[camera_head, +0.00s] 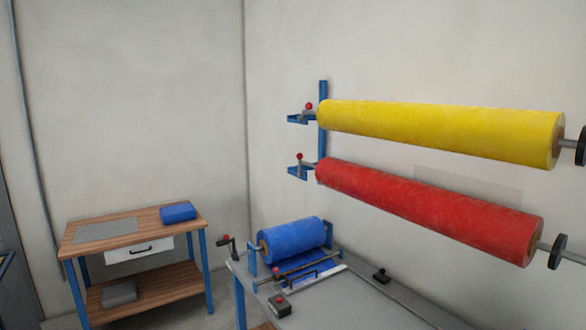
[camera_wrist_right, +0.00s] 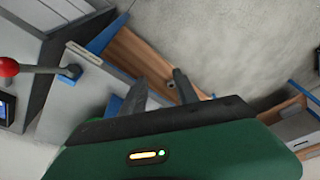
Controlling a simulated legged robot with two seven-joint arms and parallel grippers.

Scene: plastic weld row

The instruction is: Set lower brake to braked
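The lower brake (camera_head: 299,165) is a small lever with a red knob on a blue wall bracket, at the left end of the red roll (camera_head: 430,208). Its lever stands nearly upright. The upper brake (camera_head: 308,111) has a similar red knob, beside the yellow roll (camera_head: 440,131). Neither gripper shows in the head view. In the right wrist view the fingers of my right gripper (camera_wrist_right: 158,92) stand apart with nothing seen between them, so it is open, away from the brakes. My left gripper is not in view.
A wooden workbench (camera_head: 130,238) stands at the left. In the right wrist view a red-knobbed lever (camera_wrist_right: 35,69) on a grey machine is near the left edge.

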